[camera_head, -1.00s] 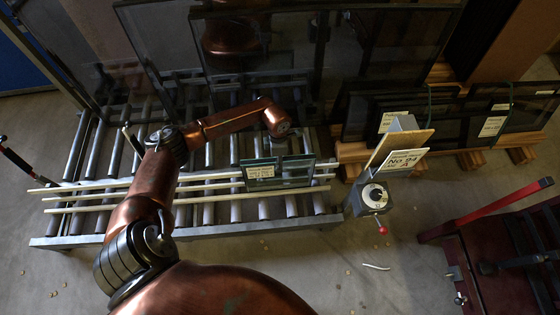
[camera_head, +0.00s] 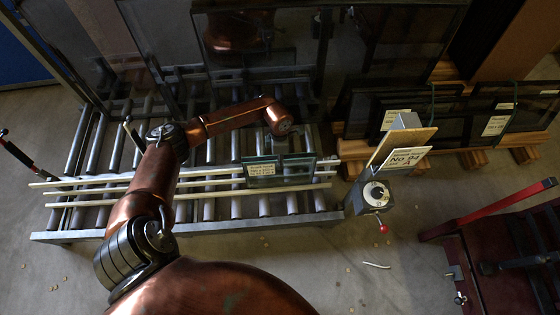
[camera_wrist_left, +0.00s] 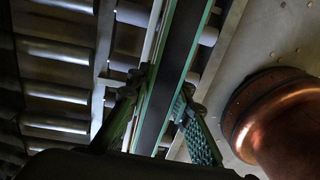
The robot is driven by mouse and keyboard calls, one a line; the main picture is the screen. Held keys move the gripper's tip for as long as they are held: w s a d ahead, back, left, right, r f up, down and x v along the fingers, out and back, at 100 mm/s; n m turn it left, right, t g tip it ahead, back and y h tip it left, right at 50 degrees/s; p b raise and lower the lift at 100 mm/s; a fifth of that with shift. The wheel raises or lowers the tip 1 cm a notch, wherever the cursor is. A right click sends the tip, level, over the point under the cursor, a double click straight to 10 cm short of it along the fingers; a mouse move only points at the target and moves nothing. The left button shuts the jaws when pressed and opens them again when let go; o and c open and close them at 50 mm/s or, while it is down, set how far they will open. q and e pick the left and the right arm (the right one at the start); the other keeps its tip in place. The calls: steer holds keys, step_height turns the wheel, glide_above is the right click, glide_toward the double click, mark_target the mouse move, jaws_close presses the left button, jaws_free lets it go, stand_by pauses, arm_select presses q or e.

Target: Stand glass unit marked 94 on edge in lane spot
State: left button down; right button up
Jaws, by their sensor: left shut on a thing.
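The glass unit (camera_head: 288,174) is a small, dark pane with greenish edges and a pale label too blurred to read. In the head view it appears upright on edge among the pale rails (camera_head: 110,192) above the rollers; whether its lower edge touches them is unclear. My left gripper (camera_wrist_left: 160,112) is shut on the glass unit, one finger on each side, in the wrist view. In the head view my left wrist hangs just above and behind the pane, hiding the fingers. A sign (camera_head: 405,158) reading "No 94" and "A" stands right of the lane. My right gripper is not in view.
The roller conveyor (camera_head: 90,236) carries the rails. A post with a dial (camera_head: 374,196) stands at its right end. Large dark panes (camera_head: 375,50) rise behind. Labelled panes on a wooden rack (camera_head: 470,156) are at right. A red-handled cart (camera_head: 505,208) stands lower right.

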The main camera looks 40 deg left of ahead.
arm_select(q)
steer(key=shift+w+f, duration=0.15)
steer(key=shift+f, duration=0.05)
stand_by(0.6)
steer(key=c, duration=1.9)
jaws_free()
steer(key=shift+o, duration=1.2)
steer(key=shift+f, duration=0.1)
steer(key=shift+a+r+p, duration=0.2)
steer(key=shift+r+p, duration=0.95)
steer(key=shift+r, duration=1.85)
